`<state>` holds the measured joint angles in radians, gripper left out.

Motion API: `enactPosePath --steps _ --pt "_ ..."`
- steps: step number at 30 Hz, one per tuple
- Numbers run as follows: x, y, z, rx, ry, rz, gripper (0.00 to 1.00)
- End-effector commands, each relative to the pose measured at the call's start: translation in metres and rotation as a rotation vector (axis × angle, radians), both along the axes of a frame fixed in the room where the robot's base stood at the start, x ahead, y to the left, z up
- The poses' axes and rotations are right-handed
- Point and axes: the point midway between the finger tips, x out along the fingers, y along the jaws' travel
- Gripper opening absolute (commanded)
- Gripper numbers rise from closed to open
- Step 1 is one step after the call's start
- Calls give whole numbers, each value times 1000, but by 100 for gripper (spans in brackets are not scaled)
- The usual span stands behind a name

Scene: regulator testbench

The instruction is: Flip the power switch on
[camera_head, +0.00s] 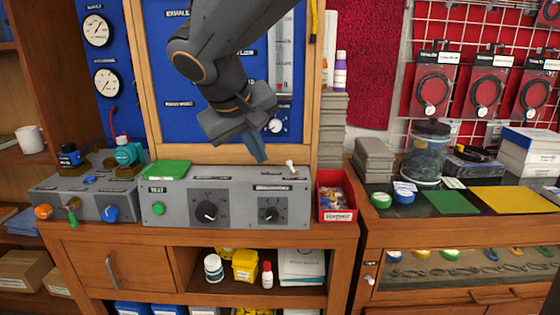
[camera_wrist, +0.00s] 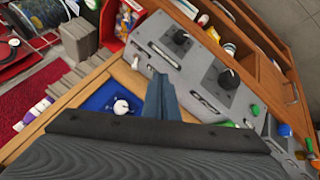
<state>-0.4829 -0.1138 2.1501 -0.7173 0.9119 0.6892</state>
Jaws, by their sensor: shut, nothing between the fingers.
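The grey test console (camera_head: 238,208) stands on the wooden bench, with a green button and two black knobs on its front. A small toggle switch with a white lever (camera_head: 290,164) stands on its top near the right end. The lever also shows in the wrist view (camera_wrist: 136,63), left of my fingers. My gripper (camera_head: 262,158) is shut and empty. In the head view it points down near the back of the console's top, left of the toggle. In the wrist view my gripper (camera_wrist: 159,82) appears apart from the lever. I cannot tell the switch's on or off side.
A green pad (camera_head: 167,169) lies on the console's top left. A red bin (camera_head: 337,215) stands right of the console. A blue panel in a wooden frame (camera_head: 152,100) rises behind. A grey valve box (camera_head: 82,208) stands at left.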

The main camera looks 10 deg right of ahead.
Motion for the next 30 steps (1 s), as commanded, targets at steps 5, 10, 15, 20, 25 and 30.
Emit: enactPosePath --steps 5,10,15,20,25,30 --pt "5 7 15 -10 -39 1 0" --pt "5 6 15 -10 -39 1 0" --pt "6 5 13 -10 -37 1 0" --pt "14 0 1 -11 -35 -1 0" --pt "29 -11 -24 -11 -32 -2 0" --pt "47 -23 -51 -11 -32 -1 0"
